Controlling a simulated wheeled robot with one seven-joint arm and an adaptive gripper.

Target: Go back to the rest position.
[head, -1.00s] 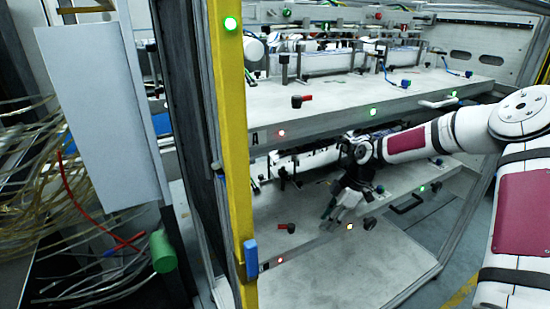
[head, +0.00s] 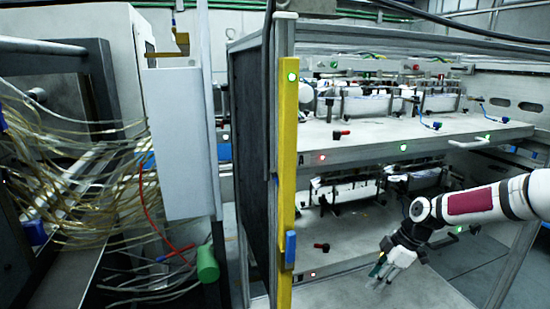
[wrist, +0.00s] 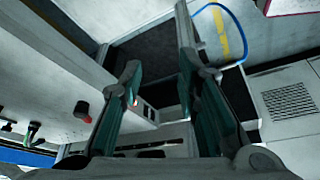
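My gripper (head: 378,274) hangs in front of the lower shelf of the label magazine, pointing down and to the left in the head view. In the wrist view my gripper (wrist: 158,95) shows two fingers with green inner pads, spread apart with nothing between them. The gripper is open and empty. My arm reaches in from the right edge of the head view.
The magazine has an upper shelf (head: 400,142) and a lower shelf (head: 345,240), with lamps and red-handled knobs on their fronts. A yellow post (head: 288,160) stands at its left. Loose tubes (head: 90,200) hang at far left. Floor (head: 470,255) shows at right.

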